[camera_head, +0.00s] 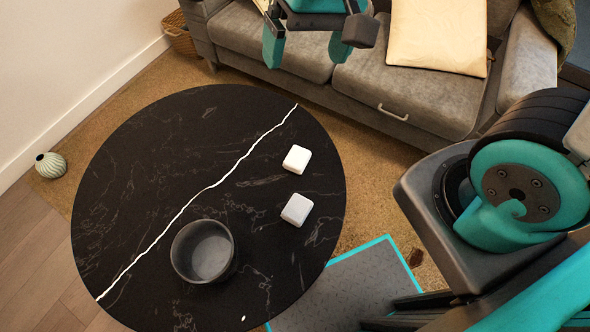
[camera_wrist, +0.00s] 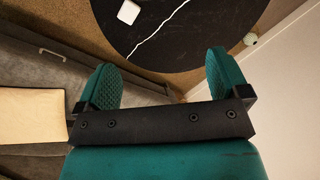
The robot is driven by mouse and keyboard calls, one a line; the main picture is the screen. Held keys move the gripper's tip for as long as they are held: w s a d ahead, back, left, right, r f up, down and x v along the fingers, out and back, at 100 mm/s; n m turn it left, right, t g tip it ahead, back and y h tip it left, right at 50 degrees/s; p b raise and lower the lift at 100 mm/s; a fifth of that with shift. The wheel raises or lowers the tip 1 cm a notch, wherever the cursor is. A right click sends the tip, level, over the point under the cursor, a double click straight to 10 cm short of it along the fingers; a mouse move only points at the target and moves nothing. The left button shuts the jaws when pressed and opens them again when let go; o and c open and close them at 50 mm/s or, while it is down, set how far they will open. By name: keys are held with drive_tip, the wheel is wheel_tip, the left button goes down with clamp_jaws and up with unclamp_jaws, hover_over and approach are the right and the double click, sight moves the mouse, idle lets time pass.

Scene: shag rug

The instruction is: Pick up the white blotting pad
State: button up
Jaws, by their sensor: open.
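Two small white square blocks with rounded edges lie apart on the right half of a black round table (camera_head: 130,150). The back one (camera_head: 296,159) and the front one (camera_head: 297,209) look alike, and I cannot tell which is the white blotting pad. One white block also shows at the top of the wrist view (camera_wrist: 128,12). My gripper (camera_head: 307,47) is at the top of the head view, over the sofa side, beyond the table's back edge. Its teal fingers are apart and empty in the wrist view (camera_wrist: 165,80).
A dark grey bowl (camera_head: 203,251) stands on the table, left of the front block. A grey sofa (camera_head: 400,92) with a cream cushion (camera_head: 437,35) is behind. A ribbed vase (camera_head: 50,165) and a basket (camera_head: 180,38) are on the floor. The table's left half is mostly clear.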

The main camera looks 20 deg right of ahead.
drive_tip(key=w+d+f+m+h+b, duration=0.1)
drive_tip(key=w+f+m+b, duration=0.3)
drive_tip(key=f, duration=0.5)
drive_tip(key=w+d+f+m+h+b, duration=0.1)
drive_tip(key=w+f+m+b, duration=0.2)
drive_tip(key=f+b, duration=0.45)
drive_tip(key=w+d+f+m+h+b, duration=0.1)
drive_tip(key=w+f+m+b, duration=0.25)
drive_tip(key=f, duration=0.75)
drive_tip(key=b, duration=0.5)
hover_over(297, 156)
drive_tip(key=shift+n, duration=0.25)
wheel_tip(297, 156, down, 12)
drive_tip(key=shift+d+r, duration=0.1)
drive_tip(key=shift+r, duration=0.15)
drive_tip(key=shift+s+f+b, duration=0.1)
drive_tip(key=shift+f+b, duration=1.55)
drive_tip(key=shift+f, duration=1.15)
drive_tip(key=shift+r, duration=0.1)
drive_tip(key=c, duration=1)
